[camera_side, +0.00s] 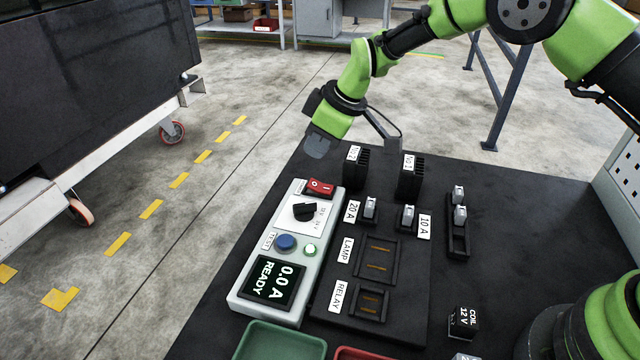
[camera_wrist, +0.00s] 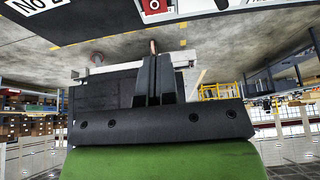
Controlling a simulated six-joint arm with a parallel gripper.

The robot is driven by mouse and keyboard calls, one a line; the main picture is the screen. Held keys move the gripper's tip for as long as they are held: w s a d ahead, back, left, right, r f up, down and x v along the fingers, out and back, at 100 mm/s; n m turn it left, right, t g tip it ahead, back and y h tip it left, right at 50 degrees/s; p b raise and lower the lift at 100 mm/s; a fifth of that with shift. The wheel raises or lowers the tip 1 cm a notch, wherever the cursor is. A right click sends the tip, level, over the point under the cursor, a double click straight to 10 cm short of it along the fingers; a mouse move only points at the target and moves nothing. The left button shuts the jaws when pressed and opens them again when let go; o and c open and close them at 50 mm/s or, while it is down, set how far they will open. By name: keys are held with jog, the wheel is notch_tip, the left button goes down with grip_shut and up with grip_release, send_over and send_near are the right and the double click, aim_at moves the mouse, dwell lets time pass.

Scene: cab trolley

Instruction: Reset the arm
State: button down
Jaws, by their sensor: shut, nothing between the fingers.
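My gripper (camera_side: 318,147) hangs in the air past the far left edge of the black bench top, beyond the white test box (camera_side: 262,307). In the wrist view its two dark fingers (camera_wrist: 153,62) lie side by side, shut with nothing between them. It touches nothing that I can see. The green and black arm reaches in from the upper right of the side view.
The test box has a red switch (camera_side: 320,188), a black knob (camera_side: 304,211), a blue button (camera_side: 286,242) and a screen reading 0.0 A READY. Fuses, sockets and a coil relay (camera_side: 463,322) stand on the bench. A green tray (camera_side: 279,342) is at the front.

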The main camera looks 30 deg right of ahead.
jog(key=shift+r, duration=0.2)
dwell(0.3)
jog(key=s+d+r+m+t, duration=0.1)
jog(key=s+d+r+m, duration=0.2)
jog(key=s+r, duration=0.5)
jog(key=s+d+r+m+t, duration=0.1)
jog(key=s+d+r+m, duration=0.3)
jog(key=r, duration=0.7)
jog(key=s+d+m, duration=0.2)
jog(key=s+m, duration=0.1)
jog(key=s, duration=0.6)
jog(key=s+d+m+t+h, duration=0.1)
jog(key=s+d+m, duration=0.1)
jog(key=s, duration=0.8)
jog(key=shift+s+r+m+t+h, duration=0.2)
jog(key=shift+r+m+t+h, duration=0.1)
jog(key=shift+m, duration=0.3)
jog(key=shift+w, duration=0.1)
